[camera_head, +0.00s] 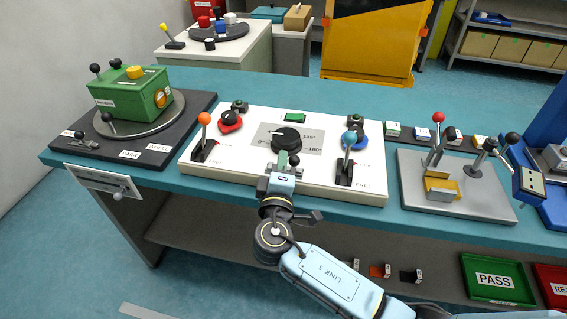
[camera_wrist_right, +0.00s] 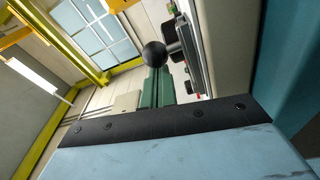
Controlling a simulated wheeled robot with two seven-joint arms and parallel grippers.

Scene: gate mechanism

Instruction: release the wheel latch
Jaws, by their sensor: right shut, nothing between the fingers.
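My right gripper (camera_head: 281,176) is shut and empty at the front edge of the white control panel (camera_head: 225,165), just below the black dial wheel (camera_head: 287,140). A small black ball knob (camera_head: 294,160) and a green piece (camera_head: 282,160) are right by its fingertips; contact cannot be told. Which part is the wheel latch is not clear. A black-knobbed lever (camera_head: 107,118) stands at the turntable (camera_head: 140,124) on the left. My left gripper is not in view.
The panel has an orange-knobbed lever (camera_head: 204,119) left of the dial and a blue-knobbed lever (camera_head: 348,138) right of it. A green box (camera_head: 130,95) stands on the turntable. A grey clamp fixture (camera_head: 455,190) is to the right. The floor in front is clear.

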